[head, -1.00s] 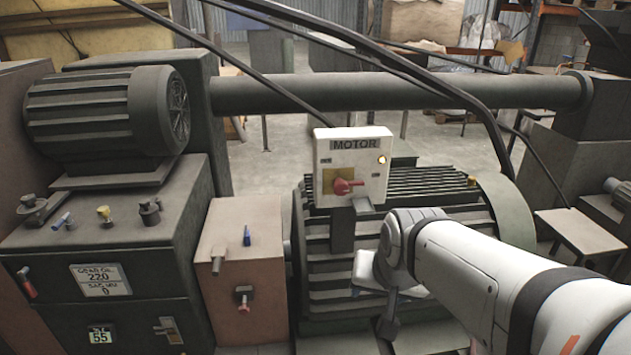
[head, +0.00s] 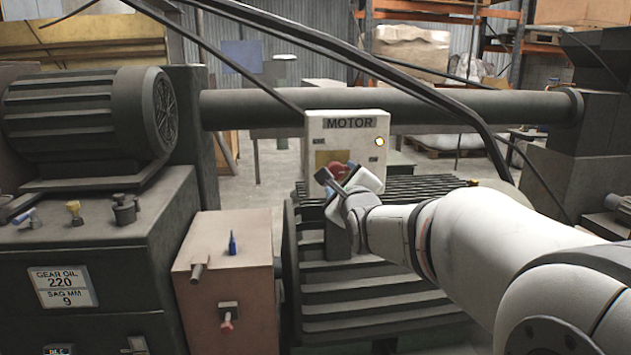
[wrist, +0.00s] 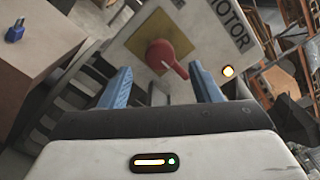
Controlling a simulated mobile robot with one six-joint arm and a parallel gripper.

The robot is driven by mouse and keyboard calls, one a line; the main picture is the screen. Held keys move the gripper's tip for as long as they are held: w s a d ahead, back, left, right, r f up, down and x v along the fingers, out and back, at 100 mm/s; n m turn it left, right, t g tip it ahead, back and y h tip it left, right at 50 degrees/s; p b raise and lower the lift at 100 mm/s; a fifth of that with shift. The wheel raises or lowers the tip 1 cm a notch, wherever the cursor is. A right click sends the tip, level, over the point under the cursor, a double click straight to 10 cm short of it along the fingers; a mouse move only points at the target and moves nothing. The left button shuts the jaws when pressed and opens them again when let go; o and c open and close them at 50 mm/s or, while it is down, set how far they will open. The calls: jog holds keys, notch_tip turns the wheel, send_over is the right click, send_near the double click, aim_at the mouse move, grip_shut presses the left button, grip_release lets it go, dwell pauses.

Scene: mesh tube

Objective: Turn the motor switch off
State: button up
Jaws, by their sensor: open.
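The white motor switch box (head: 348,140) stands in the middle of the head view, marked MOTOR, with a lit yellow lamp (head: 379,142) at its right. Its red rotary knob (head: 338,168) is partly hidden by my gripper (head: 352,180).
A ribbed machine housing (head: 385,285) lies below the box. A thick horizontal pipe (head: 250,108) and dark cables run behind and above the switch box.

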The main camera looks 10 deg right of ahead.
aim_at(336, 172)
jog(key=w, duration=0.7)
jog(key=shift+w, duration=0.1)
